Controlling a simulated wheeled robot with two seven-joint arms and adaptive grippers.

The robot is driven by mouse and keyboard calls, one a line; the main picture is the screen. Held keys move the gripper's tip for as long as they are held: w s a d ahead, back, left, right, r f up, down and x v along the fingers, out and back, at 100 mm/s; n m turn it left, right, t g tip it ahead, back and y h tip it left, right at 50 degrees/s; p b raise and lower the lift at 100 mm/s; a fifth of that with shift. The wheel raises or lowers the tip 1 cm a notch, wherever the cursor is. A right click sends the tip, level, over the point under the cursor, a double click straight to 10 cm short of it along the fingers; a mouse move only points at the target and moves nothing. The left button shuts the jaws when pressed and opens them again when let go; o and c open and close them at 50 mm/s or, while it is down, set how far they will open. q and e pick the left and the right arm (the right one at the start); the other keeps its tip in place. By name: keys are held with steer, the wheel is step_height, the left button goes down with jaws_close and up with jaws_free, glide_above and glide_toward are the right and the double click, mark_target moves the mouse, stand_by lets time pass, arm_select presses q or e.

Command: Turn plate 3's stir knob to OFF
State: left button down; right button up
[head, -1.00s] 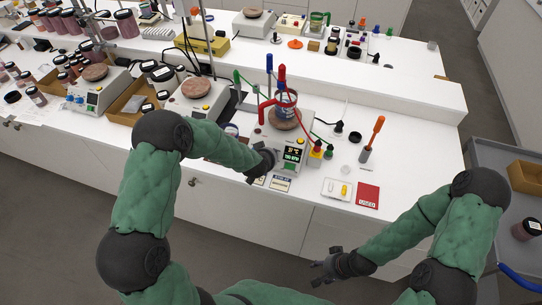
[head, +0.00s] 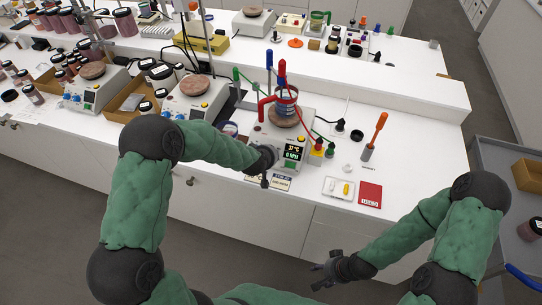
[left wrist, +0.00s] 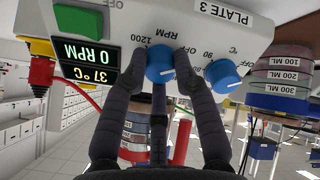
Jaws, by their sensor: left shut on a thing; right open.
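Plate 3 (head: 270,131) is a white hot plate on the front bench, with a red-handled vessel on top. In the left wrist view its panel appears upside down, labelled PLATE 3. The blue stir knob (left wrist: 160,64) carries the RPM label; the blue °C knob (left wrist: 222,76) is beside it. The display (left wrist: 87,60) reads 0 RPM and 37 °C. My left gripper (left wrist: 161,70) is shut on the stir knob, a finger at each side; it also shows at the panel in the head view (head: 267,160). My right gripper (head: 326,270) is open and empty before the bench.
A tray with small bars (head: 338,188) and a red USED card (head: 370,194) lie right of plate 3. An orange-handled tool (head: 376,133) stands behind them. Another hot plate (head: 196,97) stands to the left. Cables run around plate 3.

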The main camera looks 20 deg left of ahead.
arm_select(q)
steer(key=shift+w+a+r+n, duration=0.1)
steer(key=shift+n, duration=0.5)
steer(key=c, duration=1)
jaws_free()
steer(key=v, duration=1.2)
steer(key=s+d+f+m+g+h+b, duration=0.1)
steer(key=s+d+f+m+g+b, duration=0.1)
steer(key=s+f, duration=0.5)
steer(key=s+d+f+m+g+h+b, duration=0.1)
steer(key=s+f, duration=0.7)
steer(key=f, duration=0.8)
steer(key=s+d+f+m+g+h+b, duration=0.1)
steer(key=s+d+f+m+g+b, duration=0.2)
steer(key=s+f, duration=0.5)
steer(key=shift+s+d+f+g+h+b, duration=0.1)
steer(key=shift+d+f+g+b, duration=0.1)
steer(key=shift+d+f+g, duration=0.35)
steer(key=shift+w+d+f+g+h+b, duration=0.15)
steer(key=shift+f+g+b, duration=0.15)
steer(key=shift+f, duration=0.5)
steer(key=shift+s+d+f+g+h+b, duration=0.15)
steer(key=shift+d+f+g, duration=0.25)
steer(key=shift+f, duration=0.3)
